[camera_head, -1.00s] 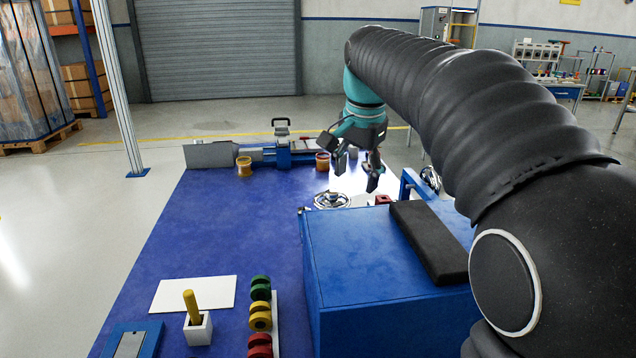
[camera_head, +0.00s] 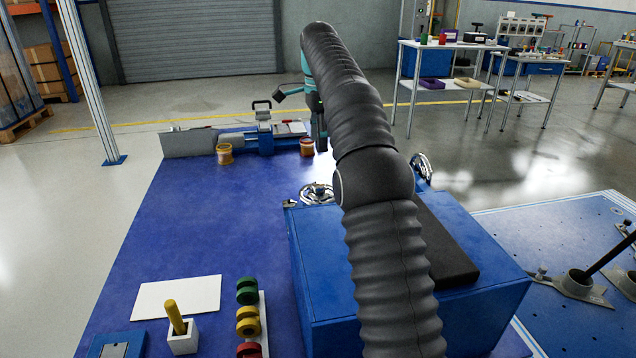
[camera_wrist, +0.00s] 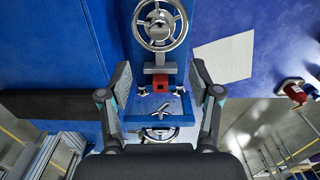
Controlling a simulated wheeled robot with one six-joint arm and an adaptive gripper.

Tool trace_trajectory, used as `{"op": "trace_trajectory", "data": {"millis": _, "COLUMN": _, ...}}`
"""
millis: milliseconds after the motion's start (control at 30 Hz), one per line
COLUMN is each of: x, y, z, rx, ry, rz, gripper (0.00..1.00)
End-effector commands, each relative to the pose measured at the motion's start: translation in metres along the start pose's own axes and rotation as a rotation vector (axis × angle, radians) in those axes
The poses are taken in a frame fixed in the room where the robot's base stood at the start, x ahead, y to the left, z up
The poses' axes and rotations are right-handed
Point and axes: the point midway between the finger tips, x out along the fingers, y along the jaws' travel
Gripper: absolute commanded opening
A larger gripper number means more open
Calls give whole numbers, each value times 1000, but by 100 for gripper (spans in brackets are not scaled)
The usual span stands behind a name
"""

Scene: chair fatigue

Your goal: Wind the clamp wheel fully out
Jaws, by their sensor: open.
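My gripper (camera_wrist: 160,68) is open in the wrist view, with a finger on each side and nothing between the tips that they touch. A spoked silver handwheel (camera_wrist: 160,24) lies ahead of the fingertips at the top of that view. A second silver wheel (camera_wrist: 160,133) shows partly below the blue clamp frame (camera_wrist: 137,108), close above my gripper's body. A red block (camera_wrist: 160,81) and a silver crossed handle (camera_wrist: 165,108) lie between the fingers. In the head view, one wheel (camera_head: 318,193) lies flat and another (camera_head: 421,168) stands upright. My gripper's fingertips are hidden there.
A blue box (camera_head: 320,250) with a black pad (camera_head: 440,240) stands at the table's right. A white sheet (camera_head: 178,297) lies near the front; the middle of the blue table is clear.

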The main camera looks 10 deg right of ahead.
Motion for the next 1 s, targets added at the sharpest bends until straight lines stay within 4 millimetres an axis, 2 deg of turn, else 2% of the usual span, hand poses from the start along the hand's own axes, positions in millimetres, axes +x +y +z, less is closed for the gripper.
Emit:
{"op": "trace_trajectory", "data": {"millis": 367, "x": 43, "y": 1, "z": 1, "rx": -4, "ry": 0, "rz": 2, "gripper": 63}}
{"op": "trace_trajectory", "data": {"millis": 800, "x": 114, "y": 1, "z": 1, "rx": -4, "ry": 0, "rz": 1, "gripper": 63}}
{"op": "trace_trajectory", "data": {"millis": 1000, "x": 129, "y": 1, "z": 1, "rx": -4, "ry": 0, "rz": 0, "gripper": 63}}
